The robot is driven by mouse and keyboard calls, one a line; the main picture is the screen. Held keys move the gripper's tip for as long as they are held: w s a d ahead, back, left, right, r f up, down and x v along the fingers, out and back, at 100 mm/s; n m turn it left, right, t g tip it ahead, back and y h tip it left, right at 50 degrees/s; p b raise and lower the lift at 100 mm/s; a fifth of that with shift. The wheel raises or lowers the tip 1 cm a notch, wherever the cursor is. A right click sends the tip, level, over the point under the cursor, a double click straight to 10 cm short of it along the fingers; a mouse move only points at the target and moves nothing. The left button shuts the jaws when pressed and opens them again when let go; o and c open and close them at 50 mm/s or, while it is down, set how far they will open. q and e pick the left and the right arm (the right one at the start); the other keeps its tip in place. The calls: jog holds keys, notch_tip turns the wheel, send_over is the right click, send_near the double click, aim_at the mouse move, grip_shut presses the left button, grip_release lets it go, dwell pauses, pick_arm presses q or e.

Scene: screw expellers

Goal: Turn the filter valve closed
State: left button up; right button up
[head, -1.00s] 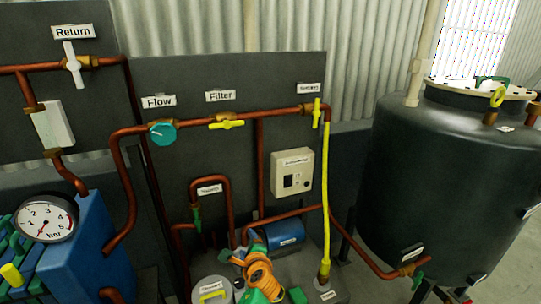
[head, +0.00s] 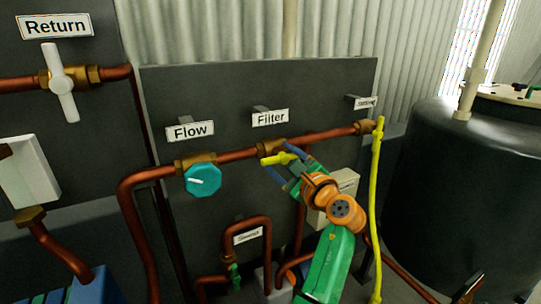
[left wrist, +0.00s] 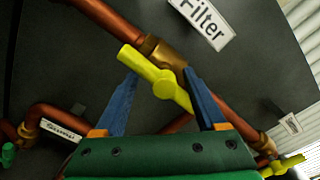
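The filter valve has a yellow bar handle (head: 279,158) on a brass body (head: 273,145) in the copper pipe, below the Filter label (head: 270,118). The handle lies roughly along the pipe. In the left wrist view the handle (left wrist: 164,82) crosses the space in front of my fingers, with its round hub between them. My left gripper (head: 291,163) is open at the valve, and its blue fingers (left wrist: 160,80) stand apart on either side of the hub. I cannot tell whether a finger touches the handle. My right gripper is not in view.
The turquoise Flow knob (head: 202,179) is left of the filter valve on the same pipe. Another yellow handle (head: 379,127) and a yellow hose (head: 375,200) are to the right. The white Return valve (head: 63,81) is at upper left. A dark tank (head: 450,190) stands at right.

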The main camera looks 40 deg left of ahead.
pick_arm(q)
jog(key=shift+a, duration=0.25)
jog(key=shift+s+d+r, duration=0.15)
jog(key=shift+d+r, duration=0.05)
jog(key=shift+d, duration=0.1)
jog(key=shift+d+r, duration=0.25)
jog(key=shift+d, duration=0.45)
jog(key=shift+c, duration=0.3)
jog(key=c, duration=0.3)
jog(key=shift+a+f, duration=0.1)
jog(key=shift+a, duration=0.1)
grip_shut()
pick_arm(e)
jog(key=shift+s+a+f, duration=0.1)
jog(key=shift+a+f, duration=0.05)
